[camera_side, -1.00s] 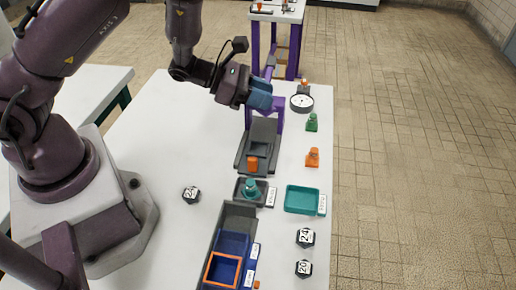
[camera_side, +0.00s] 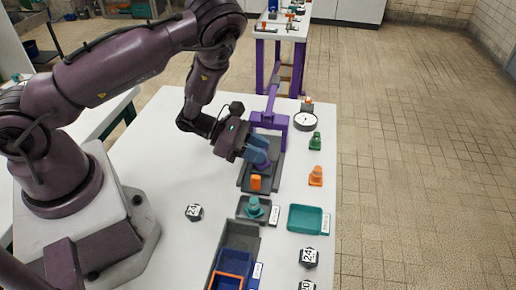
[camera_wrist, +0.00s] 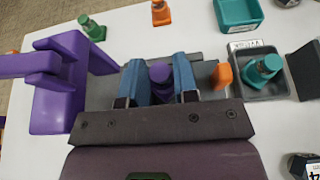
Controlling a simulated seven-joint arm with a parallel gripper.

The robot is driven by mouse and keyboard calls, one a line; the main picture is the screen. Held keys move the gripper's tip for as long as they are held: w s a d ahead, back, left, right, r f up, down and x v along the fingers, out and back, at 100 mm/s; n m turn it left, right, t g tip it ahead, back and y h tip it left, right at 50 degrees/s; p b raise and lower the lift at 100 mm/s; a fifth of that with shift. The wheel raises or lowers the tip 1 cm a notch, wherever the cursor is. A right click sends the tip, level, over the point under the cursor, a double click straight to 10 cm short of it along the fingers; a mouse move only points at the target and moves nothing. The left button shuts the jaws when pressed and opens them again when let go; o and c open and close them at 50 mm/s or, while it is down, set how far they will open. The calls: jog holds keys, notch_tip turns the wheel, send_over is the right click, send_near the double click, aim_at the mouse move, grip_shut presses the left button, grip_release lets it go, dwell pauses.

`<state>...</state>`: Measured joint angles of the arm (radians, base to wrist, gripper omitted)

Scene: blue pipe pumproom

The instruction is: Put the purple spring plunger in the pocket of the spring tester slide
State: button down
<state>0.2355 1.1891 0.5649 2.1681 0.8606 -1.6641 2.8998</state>
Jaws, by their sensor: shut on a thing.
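The purple spring plunger (camera_wrist: 160,76) shows between the two blue fingers of my gripper (camera_wrist: 160,88) in the wrist view; the gripper is shut on it. In the side view my gripper (camera_side: 262,160) is low over the dark grey spring tester slide (camera_side: 248,183), and its fingers hide the plunger. The slide has an orange knob (camera_side: 256,183) at its near end, also seen in the wrist view (camera_wrist: 223,75). The purple tester frame (camera_side: 290,122) stands behind the gripper. The pocket is hidden under the fingers, so I cannot tell whether the plunger touches its floor.
A teal plunger (camera_side: 254,207) stands in a grey tray in front of the slide. To the right are a green plunger (camera_side: 315,141), an orange plunger (camera_side: 315,176), an empty teal tray (camera_side: 308,219) and a white dial (camera_side: 305,121). Left table is mostly clear.

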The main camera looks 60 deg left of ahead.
jog(key=shift+f, duration=0.1)
jog(key=shift+f, duration=0.1)
jog(key=c, duration=0.9)
grip_release()
